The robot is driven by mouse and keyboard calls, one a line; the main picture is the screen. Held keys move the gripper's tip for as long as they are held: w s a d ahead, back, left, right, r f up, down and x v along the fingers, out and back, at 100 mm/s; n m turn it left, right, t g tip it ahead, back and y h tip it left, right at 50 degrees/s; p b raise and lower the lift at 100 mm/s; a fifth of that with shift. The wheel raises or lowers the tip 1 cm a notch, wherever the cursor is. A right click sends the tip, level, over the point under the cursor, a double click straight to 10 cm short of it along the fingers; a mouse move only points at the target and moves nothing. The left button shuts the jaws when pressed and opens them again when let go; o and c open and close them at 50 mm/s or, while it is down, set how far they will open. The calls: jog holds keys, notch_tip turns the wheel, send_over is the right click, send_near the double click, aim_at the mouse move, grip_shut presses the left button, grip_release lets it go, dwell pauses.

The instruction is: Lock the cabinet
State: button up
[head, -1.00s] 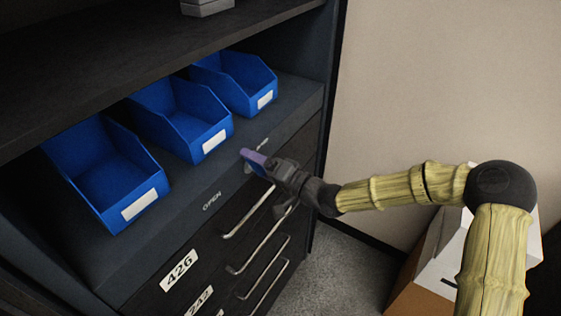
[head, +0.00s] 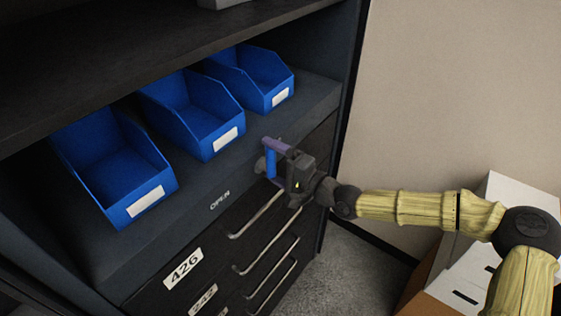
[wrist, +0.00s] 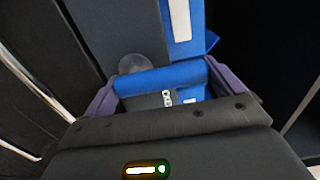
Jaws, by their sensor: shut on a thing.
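The dark cabinet (head: 95,258) has a front strip above its drawers with an "OPEN" label (head: 220,198). To the right of that label is a round grey lock disc (head: 260,165) with a blue handle (head: 271,164). The handle stands roughly upright in the head view. My gripper (head: 276,163) is at the handle, its purple fingers shut on it. In the wrist view the blue handle (wrist: 160,78) spans between the two fingers, with the grey disc (wrist: 132,64) behind it.
Three blue bins (head: 190,120) stand on the ledge above the strip. Drawers with long metal handles (head: 265,258) and number labels lie below my gripper. A white and brown box (head: 465,265) is on the floor at right, near the bare wall (head: 450,90).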

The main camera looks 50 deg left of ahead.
dwell(0.4)
jog(key=o, duration=1)
jog(key=shift+o, duration=0.2)
jog(key=b+v, duration=0.6)
jog(key=v, duration=1.1)
jog(key=shift+w+d, duration=0.1)
jog(key=shift+d, duration=0.05)
